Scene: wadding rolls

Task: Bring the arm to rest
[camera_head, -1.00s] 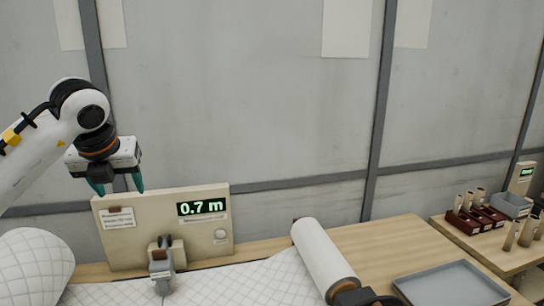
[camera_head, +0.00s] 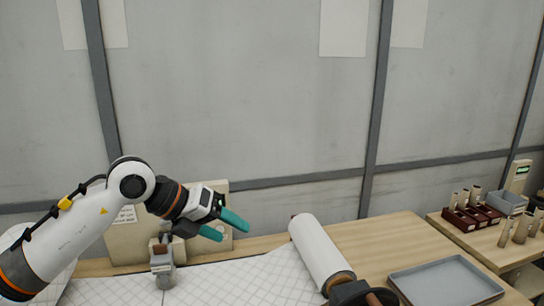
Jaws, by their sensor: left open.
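My left arm comes in from the left, and my left gripper (camera_head: 226,226) has teal fingertips that are spread apart with nothing between them. It hangs in the air in front of the beige measuring panel (camera_head: 240,190), pointing right and a little down, and hides the panel's display. A grey clamp-like device (camera_head: 163,262) stands below the gripper on the quilted white wadding (camera_head: 235,285). My right gripper is not clearly seen.
A white roll (camera_head: 318,250) lies at the wadding's right end, with a dark part and brown core at its near end. A grey tray (camera_head: 447,282) lies on the wooden table (camera_head: 385,238). Dark red holders (camera_head: 472,215) with upright tubes and a grey bin (camera_head: 506,202) stand on the right table.

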